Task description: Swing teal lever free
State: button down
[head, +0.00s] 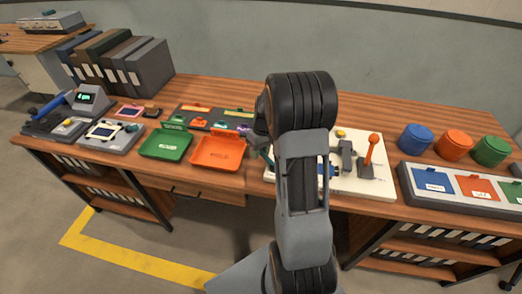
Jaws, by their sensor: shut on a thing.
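A cream panel (350,184) lies on the wooden table, partly hidden behind my arm. A dark teal lever (268,156) shows as a small piece at the panel's left end, just left of my arm. My gripper (262,142) is at this lever and shut on it; its fingertips are mostly hidden by my arm. An orange-knobbed lever (371,151) stands upright on the right of the panel, apart from my gripper. A yellow knob (341,133) and a blue part (332,171) also show on the panel.
An orange tray (219,153) and a green tray (166,145) lie left of the panel. Blue (416,138), orange (454,146) and green (491,151) round containers stand to the right, behind a grey unit with coloured lids. Binders (120,66) stand at the back left.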

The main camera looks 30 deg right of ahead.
jog(key=shift+a+n, duration=0.2)
jog(key=shift+n, duration=0.1)
dwell(0.4)
jog(key=c, duration=0.8)
grip_release()
jog(key=d+r, duration=0.1)
jog(key=r, duration=0.8)
jog(key=d+r, duration=0.1)
jog(key=r, duration=0.3)
jog(key=shift+w+d+r+p, duration=0.15)
jog(key=shift+d+r+p, duration=0.15)
jog(key=shift+p, duration=0.1)
